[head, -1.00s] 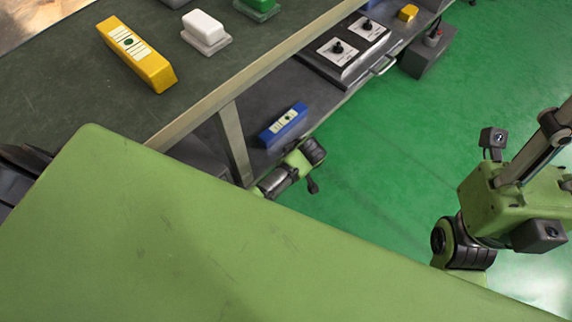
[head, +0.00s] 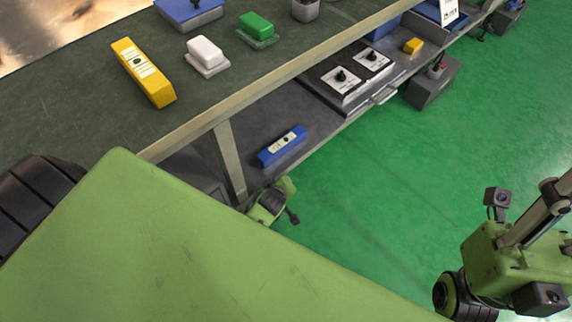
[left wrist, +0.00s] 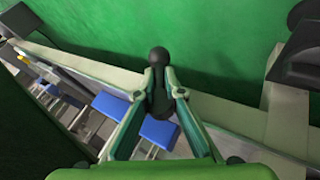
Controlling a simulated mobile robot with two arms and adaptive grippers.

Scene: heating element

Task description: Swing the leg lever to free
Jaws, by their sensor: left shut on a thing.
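In the left wrist view, the lever (left wrist: 158,60) is black with a round ball knob, and stands out against the green floor. My left gripper (left wrist: 160,84) is shut around the lever's dark shaft, and the knob sticks out beyond the fingertips.
The workbench (head: 60,110) carries a yellow bar (head: 143,72), a white block (head: 206,54) and a green block (head: 256,28). A lower shelf (head: 228,120) holds a blue bar (head: 282,146) and a two-knob panel (head: 345,80). Green floor (head: 400,190) lies clear right of the bench.

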